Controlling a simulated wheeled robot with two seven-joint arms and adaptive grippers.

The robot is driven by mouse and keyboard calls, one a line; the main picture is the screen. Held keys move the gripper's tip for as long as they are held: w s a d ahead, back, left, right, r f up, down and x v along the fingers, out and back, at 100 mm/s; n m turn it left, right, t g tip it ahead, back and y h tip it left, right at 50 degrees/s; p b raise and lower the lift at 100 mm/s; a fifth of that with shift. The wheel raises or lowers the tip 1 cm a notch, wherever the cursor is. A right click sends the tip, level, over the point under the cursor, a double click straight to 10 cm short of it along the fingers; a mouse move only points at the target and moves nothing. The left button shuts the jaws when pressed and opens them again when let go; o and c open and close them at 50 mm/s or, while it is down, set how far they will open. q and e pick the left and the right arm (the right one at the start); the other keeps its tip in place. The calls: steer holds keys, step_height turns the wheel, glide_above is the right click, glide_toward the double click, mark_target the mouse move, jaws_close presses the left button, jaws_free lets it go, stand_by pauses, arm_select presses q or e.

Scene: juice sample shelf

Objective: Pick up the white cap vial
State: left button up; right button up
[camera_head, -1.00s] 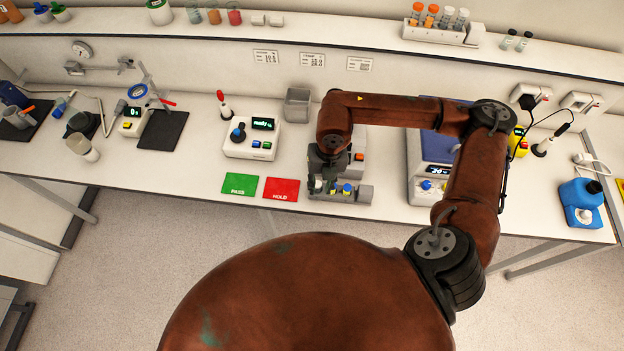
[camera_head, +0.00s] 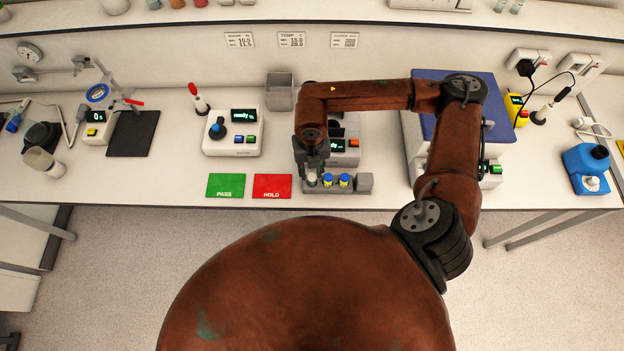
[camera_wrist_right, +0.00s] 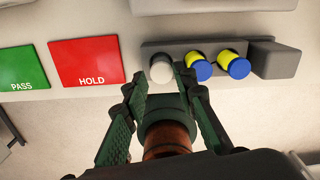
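The white cap vial (camera_wrist_right: 161,68) stands at the left end of the grey rack (camera_wrist_right: 178,44) in the right wrist view. Two blue-capped vials with yellow parts, one (camera_wrist_right: 201,69) nearer and one (camera_wrist_right: 238,67) farther right, stand beside it. My right gripper (camera_wrist_right: 160,74) is open, with one fingertip on each side of the white cap. Whether either finger touches it is unclear. In the head view my right gripper (camera_head: 312,176) is at the rack's left end and largely hides the white cap vial. My left gripper is not in view.
The green PASS card (camera_head: 226,185) and red HOLD card (camera_head: 272,186) lie left of the rack. A grey block (camera_head: 364,183) adjoins its right end. A device with a display (camera_head: 346,146) stands behind. The bench's front edge is close.

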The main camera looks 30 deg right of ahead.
mark_target(312, 176)
steer(key=shift+d+f+p, duration=0.1)
steer(key=shift+f+p, duration=0.3)
steer(key=shift+f, duration=1.75)
steer(key=shift+c, duration=0.3)
jaws_close()
